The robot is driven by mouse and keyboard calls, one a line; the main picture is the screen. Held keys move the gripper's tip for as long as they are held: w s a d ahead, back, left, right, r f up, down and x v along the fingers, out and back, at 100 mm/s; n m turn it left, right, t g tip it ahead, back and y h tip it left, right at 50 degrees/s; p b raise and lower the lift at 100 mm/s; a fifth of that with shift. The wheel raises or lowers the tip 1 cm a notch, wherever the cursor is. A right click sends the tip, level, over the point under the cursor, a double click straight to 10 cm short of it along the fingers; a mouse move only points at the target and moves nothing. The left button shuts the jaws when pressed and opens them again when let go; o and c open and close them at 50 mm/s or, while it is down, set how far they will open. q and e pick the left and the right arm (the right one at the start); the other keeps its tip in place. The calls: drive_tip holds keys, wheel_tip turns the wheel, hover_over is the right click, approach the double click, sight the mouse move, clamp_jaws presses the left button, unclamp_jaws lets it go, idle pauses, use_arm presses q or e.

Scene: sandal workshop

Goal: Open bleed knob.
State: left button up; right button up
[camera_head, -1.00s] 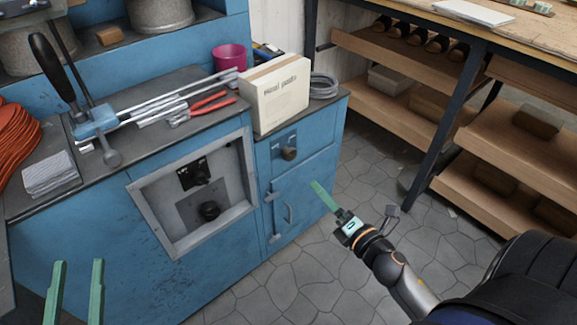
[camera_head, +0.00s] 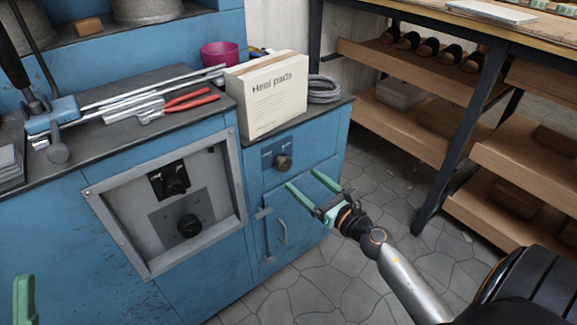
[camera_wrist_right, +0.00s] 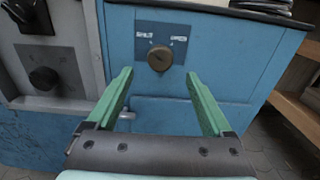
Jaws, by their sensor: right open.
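The bleed knob (camera_head: 284,162) is a round brass-brown knob on a dark label plate on the blue cabinet front, below the white box. In the right wrist view the knob (camera_wrist_right: 159,58) sits between the words SHUT on the left and OPEN on the right, with a small mark on its face. My right gripper (camera_head: 306,179) has green fingers spread apart and empty, pointing at the cabinet just below and in front of the knob. The right wrist view shows the fingers (camera_wrist_right: 160,88) on either side, apart from the knob. Part of my left gripper (camera_head: 24,300) shows at the lower left edge.
A grey-framed panel with two black knobs (camera_head: 189,226) is left of the bleed knob. A cabinet door with a handle (camera_head: 282,232) is below it. Wooden shelves (camera_head: 420,135) are at right.

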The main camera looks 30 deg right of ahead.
sight(286, 166)
drive_tip(key=w, duration=0.7)
drive_tip(key=shift+w+a, duration=0.1)
drive_tip(key=shift+a, duration=0.15)
drive_tip(key=c, duration=1.3)
